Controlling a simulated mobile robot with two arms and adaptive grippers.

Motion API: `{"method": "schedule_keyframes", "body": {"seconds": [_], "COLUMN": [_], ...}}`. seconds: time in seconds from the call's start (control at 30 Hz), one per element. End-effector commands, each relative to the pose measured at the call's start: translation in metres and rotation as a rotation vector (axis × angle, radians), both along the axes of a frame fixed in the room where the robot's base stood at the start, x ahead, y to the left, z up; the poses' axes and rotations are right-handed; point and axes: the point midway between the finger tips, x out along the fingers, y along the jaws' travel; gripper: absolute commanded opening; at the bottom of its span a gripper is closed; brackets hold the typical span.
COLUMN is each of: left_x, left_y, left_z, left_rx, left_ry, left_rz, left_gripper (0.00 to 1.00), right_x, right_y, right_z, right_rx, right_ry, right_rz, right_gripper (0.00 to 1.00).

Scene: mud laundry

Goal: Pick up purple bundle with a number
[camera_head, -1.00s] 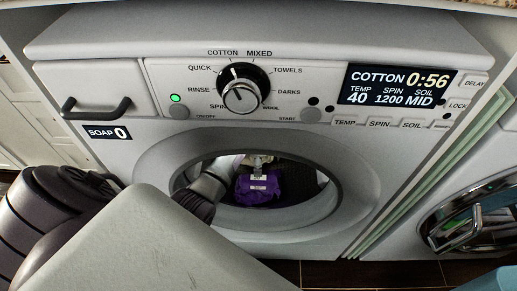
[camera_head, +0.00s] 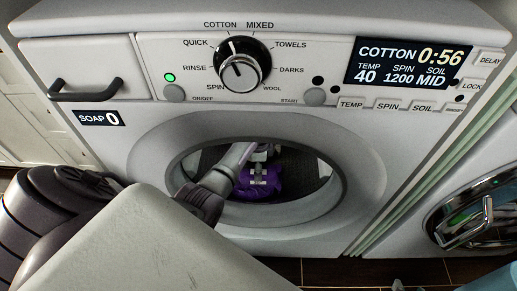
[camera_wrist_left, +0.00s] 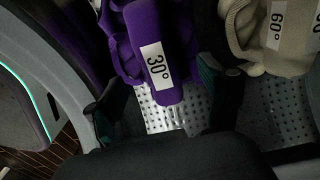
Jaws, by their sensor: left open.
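The purple bundle (camera_head: 266,189) lies inside the washer drum, seen through the round opening in the head view. In the left wrist view the purple bundle (camera_wrist_left: 150,45) carries a white tag reading 30°. My left gripper (camera_head: 258,174) reaches into the drum and is over the bundle in the head view, hiding part of it. In the left wrist view my left gripper (camera_wrist_left: 156,98) is open, with one dark finger on each side of the bundle's lower end. Whether the fingers touch it I cannot tell. I do not make out my right gripper.
A beige bundle (camera_wrist_left: 250,35) tagged 60° lies right of the purple one in the left wrist view. The perforated drum floor (camera_wrist_left: 165,117) shows bare below. The washer's door rim (camera_head: 335,205) surrounds my arm. A second machine (camera_head: 480,215) stands at the right.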

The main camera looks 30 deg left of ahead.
Motion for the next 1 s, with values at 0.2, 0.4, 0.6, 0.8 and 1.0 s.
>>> {"method": "schedule_keyframes", "body": {"seconds": [0.2,0.4,0.6,0.8,1.0], "left_x": [-0.002,-0.004,-0.004,-0.004,-0.004], "left_y": [0.001,0.002,0.002,0.002,0.002], "left_z": [-0.019,-0.035,-0.047,-0.05,-0.05], "left_rx": [-0.001,0.0,-0.001,0.0,0.0], "left_ry": [0.002,0.002,0.001,0.0,0.0], "left_rz": [0.001,0.0,0.0,0.0,0.0], "left_gripper": [0.81,0.81,0.81,0.81,0.78], "right_x": [0.034,0.061,0.075,0.078,0.078], "right_y": [0.013,0.025,0.033,0.035,0.035], "right_z": [0.021,0.053,0.084,0.095,0.095], "right_rx": [0.046,0.099,0.141,0.156,0.156], "right_ry": [-0.211,-0.437,-0.615,-0.673,-0.672], "right_rz": [0.016,0.031,0.042,0.045,0.045], "right_gripper": [0.4,0.4,0.4,0.4,0.4]}}
